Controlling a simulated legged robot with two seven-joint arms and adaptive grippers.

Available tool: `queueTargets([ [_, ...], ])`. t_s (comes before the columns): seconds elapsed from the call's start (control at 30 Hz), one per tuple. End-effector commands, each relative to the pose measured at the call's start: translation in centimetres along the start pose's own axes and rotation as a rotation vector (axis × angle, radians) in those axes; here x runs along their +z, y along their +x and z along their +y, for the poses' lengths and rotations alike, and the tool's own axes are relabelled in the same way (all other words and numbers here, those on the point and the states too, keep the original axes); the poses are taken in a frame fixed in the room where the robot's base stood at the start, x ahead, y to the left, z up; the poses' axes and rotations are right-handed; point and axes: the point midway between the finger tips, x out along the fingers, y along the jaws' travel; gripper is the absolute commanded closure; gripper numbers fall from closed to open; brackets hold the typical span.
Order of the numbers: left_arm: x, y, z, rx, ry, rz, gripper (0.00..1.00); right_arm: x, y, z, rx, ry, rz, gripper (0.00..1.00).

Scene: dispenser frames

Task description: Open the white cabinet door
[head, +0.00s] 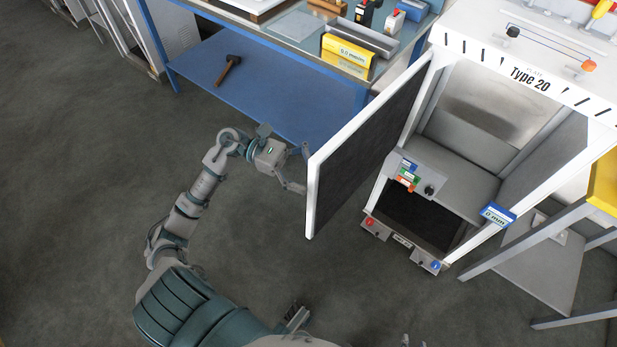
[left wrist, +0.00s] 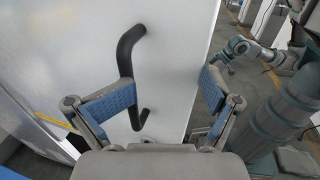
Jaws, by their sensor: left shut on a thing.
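The white cabinet (head: 492,120), marked "Type 20", has its door (head: 372,140) swung wide open toward my left arm. The door's inner face is dark and its frame is white. My left gripper (head: 298,168) is at the door's free edge, on its outer side. In the left wrist view, the black bar handle (left wrist: 128,48) stands on the pale door face, and the left finger crosses in front of it. The two blue-padded fingers of this gripper (left wrist: 165,94) are well apart; the exact contact on the handle is hidden. Part of my right gripper (head: 296,318) seems to show at the bottom edge.
A blue bench (head: 245,85) with a hammer (head: 229,68) on its lower shelf stands behind the door, close to it. A grey-legged table with a yellow piece (head: 604,190) stands right of the cabinet. The dark floor left of the door is clear.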

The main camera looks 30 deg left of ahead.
Motion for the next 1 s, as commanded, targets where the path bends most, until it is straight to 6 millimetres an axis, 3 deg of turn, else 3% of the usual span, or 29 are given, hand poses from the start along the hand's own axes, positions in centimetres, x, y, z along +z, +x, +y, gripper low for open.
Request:
queueTargets([
  [0.03, 0.3, -0.3, 1.7, 0.069, -0.001, -0.018, 0.74, 0.1, 0.1, 0.2, 0.0, 0.0, -0.001, 0.6],
  [0.07, 0.3, -0.2, 1.7, 0.069, -0.001, -0.017, 0.74, 0.1, 0.1, 0.2, -0.001, 0.001, -0.002, 0.6],
  [0.1, 0.3, 0.0, 1.7, 0.068, -0.001, -0.016, 0.14, 0.2, 0.1, 0.3, -0.001, 0.001, -0.002, 0.6],
  [0.2, 0.3, 0.1, 1.6, 0.067, -0.002, -0.014, 0.39, 0.4, -0.3, -0.1, 0.006, -0.004, 0.001, 0.6],
  [0.43, 0.3, -1.1, 1.6, 0.068, 0.0, -0.015, 0.39, 0.2, 0.1, 0.4, 0.0, 0.001, -0.003, 0.6],
  [0.67, 0.3, -6.0, 0.4, 0.05, 0.004, -0.014, 0.36, 0.2, -0.1, 0.1, 0.002, -0.001, -0.001, 0.6],
  [0.73, 0.3, -7.7, -0.1, 0.041, 0.007, -0.013, 0.41, 0.3, -0.2, 0.0, 0.002, -0.001, 0.0, 0.6],
  [0.83, 0.3, -9.8, -0.8, 0.029, 0.009, -0.011, 0.63, 0.4, -0.3, 0.0, 0.003, -0.002, 0.002, 0.6],
  [1.0, 0.3, -12.0, -1.5, 0.014, 0.012, -0.009, 0.63, 0.4, -0.3, 0.0, 0.003, -0.002, 0.002, 0.6],
])
